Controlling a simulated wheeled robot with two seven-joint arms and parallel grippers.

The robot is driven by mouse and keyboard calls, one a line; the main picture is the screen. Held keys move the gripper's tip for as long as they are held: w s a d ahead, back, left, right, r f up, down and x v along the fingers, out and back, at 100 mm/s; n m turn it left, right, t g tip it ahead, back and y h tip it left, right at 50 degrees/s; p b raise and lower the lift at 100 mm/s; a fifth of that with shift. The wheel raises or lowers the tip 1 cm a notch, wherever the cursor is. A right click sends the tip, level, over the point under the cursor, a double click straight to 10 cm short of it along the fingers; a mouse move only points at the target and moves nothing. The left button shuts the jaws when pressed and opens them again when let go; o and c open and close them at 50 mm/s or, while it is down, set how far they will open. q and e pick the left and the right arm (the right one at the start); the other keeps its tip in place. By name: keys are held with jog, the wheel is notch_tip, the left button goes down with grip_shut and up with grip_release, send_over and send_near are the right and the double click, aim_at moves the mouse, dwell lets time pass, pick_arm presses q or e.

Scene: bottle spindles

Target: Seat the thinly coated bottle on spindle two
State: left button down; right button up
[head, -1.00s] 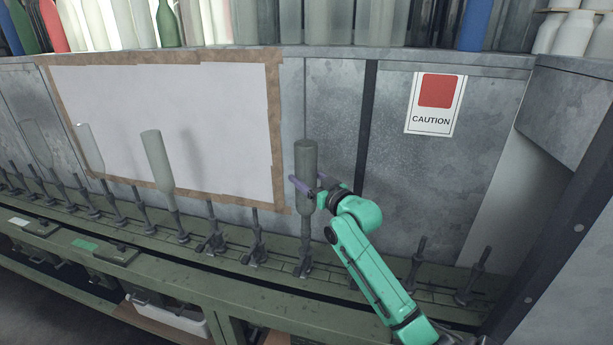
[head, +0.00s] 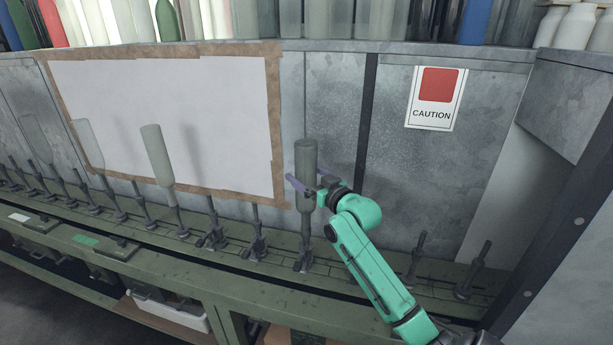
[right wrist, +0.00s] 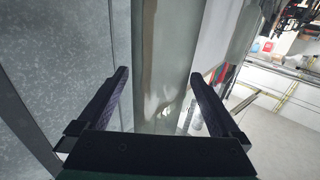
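A grey-green frosted bottle (head: 306,160) stands upside down and upright on a spindle (head: 304,252) in the row, right of the white board. My right gripper (head: 308,182) is at the bottle's side, with its purple fingers spread around it. In the right wrist view the fingers (right wrist: 160,76) stand wide apart, with the bottle (right wrist: 163,45) between or just beyond their tips. I see no clear grip on it. Another coated bottle (head: 157,155) sits tilted in view on a spindle further left. My left gripper is not in view. No spindle numbers are readable.
Paler bottles (head: 88,145) sit on spindles at far left. Empty spindles (head: 257,232) stand between the two nearer bottles, and others (head: 478,270) at the right. A metal wall with a caution sign (head: 435,98) is close behind. Bottles line the shelf above.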

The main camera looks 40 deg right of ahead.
jog(key=shift+s+f, duration=0.25)
jog(key=s+a+b, duration=0.1)
jog(key=s+b, duration=0.2)
jog(key=s, duration=1.1)
jog(key=shift+r, duration=0.2)
jog(key=shift+a, duration=0.1)
